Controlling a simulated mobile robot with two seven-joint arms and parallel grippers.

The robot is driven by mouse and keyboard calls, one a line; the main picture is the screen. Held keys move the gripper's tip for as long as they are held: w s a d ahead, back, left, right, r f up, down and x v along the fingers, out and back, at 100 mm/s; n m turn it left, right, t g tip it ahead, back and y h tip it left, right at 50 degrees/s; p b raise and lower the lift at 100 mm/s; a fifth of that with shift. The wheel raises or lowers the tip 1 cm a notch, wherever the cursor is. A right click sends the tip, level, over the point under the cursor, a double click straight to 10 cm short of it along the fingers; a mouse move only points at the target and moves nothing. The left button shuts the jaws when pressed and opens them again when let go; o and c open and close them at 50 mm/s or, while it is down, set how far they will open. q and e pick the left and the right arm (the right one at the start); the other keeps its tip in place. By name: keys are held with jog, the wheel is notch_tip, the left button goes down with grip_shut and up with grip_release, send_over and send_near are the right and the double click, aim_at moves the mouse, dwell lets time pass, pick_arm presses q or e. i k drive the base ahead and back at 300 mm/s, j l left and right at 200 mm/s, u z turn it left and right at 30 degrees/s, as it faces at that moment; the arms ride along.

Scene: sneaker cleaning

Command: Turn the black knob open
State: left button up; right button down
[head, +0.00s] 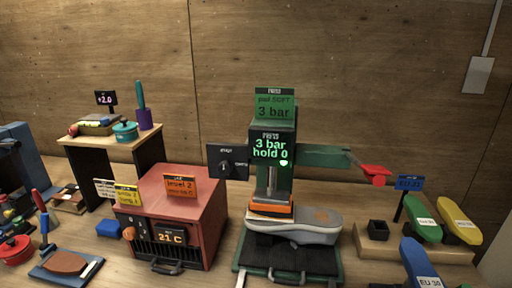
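A black panel (240,173) with small white lettering stands left of the green press (274,145). A dark round knob (225,166) sits at its middle. The lettering and the knob's exact setting are too small to read. The press has a green display with "3 bar" and "hold 0". Its orange pad (270,210) is down on a grey sneaker (305,226), which lies on the black bed. Neither of my grippers is in view.
A red oven box (185,205) showing "21 C" stands left of the press, with an orange knob (129,233) on its front. A red-ended lever (374,171) sticks out right of the press. Green, yellow and blue shoe lasts stand at right. Tools and pots crowd the left.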

aim_at(225, 167)
jog(key=k+l+z, duration=0.1)
jog(key=l, duration=0.35)
jog(key=k+l+z, duration=0.1)
jog(key=l, duration=0.35)
jog(key=k+l+z, duration=0.1)
jog(key=l, duration=0.4)
